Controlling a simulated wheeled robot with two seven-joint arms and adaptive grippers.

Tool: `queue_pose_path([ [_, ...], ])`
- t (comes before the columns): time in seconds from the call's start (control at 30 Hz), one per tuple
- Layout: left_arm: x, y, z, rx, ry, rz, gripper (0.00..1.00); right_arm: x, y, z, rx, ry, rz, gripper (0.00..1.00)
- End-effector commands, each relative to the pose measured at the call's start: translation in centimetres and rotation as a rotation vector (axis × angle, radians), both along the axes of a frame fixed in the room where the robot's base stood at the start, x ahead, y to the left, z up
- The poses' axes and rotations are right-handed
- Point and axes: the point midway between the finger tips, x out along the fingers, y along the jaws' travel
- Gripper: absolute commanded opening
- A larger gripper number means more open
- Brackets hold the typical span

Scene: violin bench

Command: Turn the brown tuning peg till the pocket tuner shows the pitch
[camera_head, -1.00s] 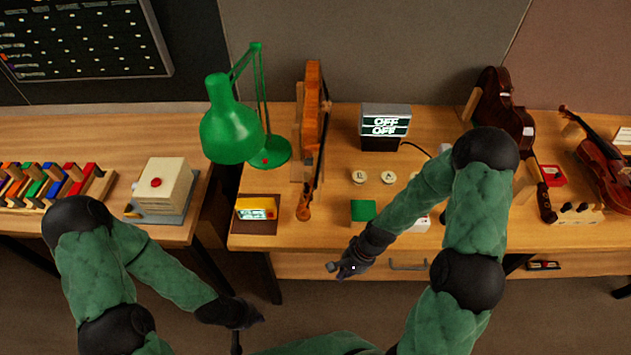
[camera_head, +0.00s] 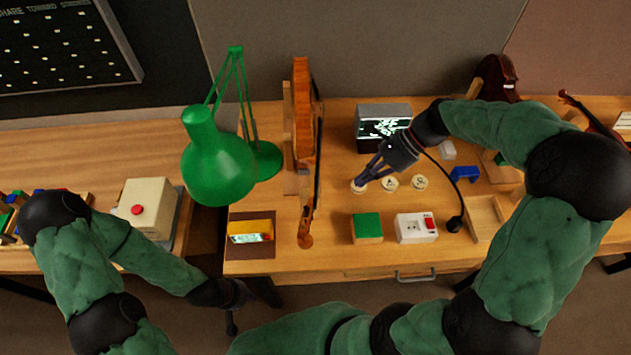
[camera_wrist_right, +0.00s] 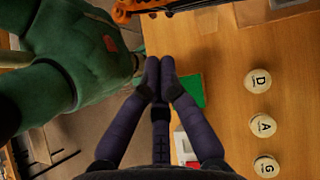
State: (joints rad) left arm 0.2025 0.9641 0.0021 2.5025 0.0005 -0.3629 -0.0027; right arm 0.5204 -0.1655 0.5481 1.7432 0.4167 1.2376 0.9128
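The violin (camera_head: 304,115) stands edge-on in a wooden holder, its neck toward the front edge and its scroll (camera_head: 305,241) lowest. Its orange end (camera_wrist_right: 125,10) shows at the top of the right wrist view. I cannot make out the brown peg. A small yellow device with a lit screen (camera_head: 250,237), apparently the pocket tuner, lies on a brown mat left of the scroll; its reading is too small. My right gripper (camera_head: 370,181) hovers by the cream discs, right of the violin. Its fingertips (camera_wrist_right: 160,70) meet, with nothing visible between. My left gripper (camera_head: 235,315) hangs before the bench, its fingers unclear.
Cream discs marked D (camera_wrist_right: 258,80), A (camera_wrist_right: 263,125) and G (camera_wrist_right: 266,166) sit near a green block (camera_head: 367,228) and a white switch box (camera_head: 416,228). A display box (camera_head: 384,122) with a cable stands behind. A green lamp (camera_head: 218,160) overhangs the left.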

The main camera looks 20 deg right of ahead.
Motion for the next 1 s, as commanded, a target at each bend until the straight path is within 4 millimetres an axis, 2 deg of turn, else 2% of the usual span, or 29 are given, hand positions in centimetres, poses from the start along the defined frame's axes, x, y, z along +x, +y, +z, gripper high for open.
queue_pose_path([
  [0.1, -0.1, 0.0, -0.1, 0.0, 0.002, -0.001, 0.0, -0.1, 0.3, -0.1, 0.003, 0.002, -0.002, 0.0],
  [0.23, -0.1, 0.0, -0.4, 0.0, 0.002, -0.001, 0.0, 0.0, 1.4, -1.3, 0.003, 0.002, -0.001, 0.0],
  [0.67, -0.1, 0.0, -1.9, 0.0, 0.001, 0.0, 0.0, 0.2, 7.0, -7.0, 0.003, 0.002, 0.001, 0.0],
  [0.8, -0.1, 0.0, -2.0, 0.0, 0.001, 0.0, 0.0, 0.4, 9.0, -6.9, 0.0, -0.003, 0.003, 0.0],
  [1.0, -0.1, 0.0, -2.2, 0.0, 0.001, 0.0, 0.0, 0.4, 10.7, -6.9, 0.0, -0.001, 0.0, 0.0],
])
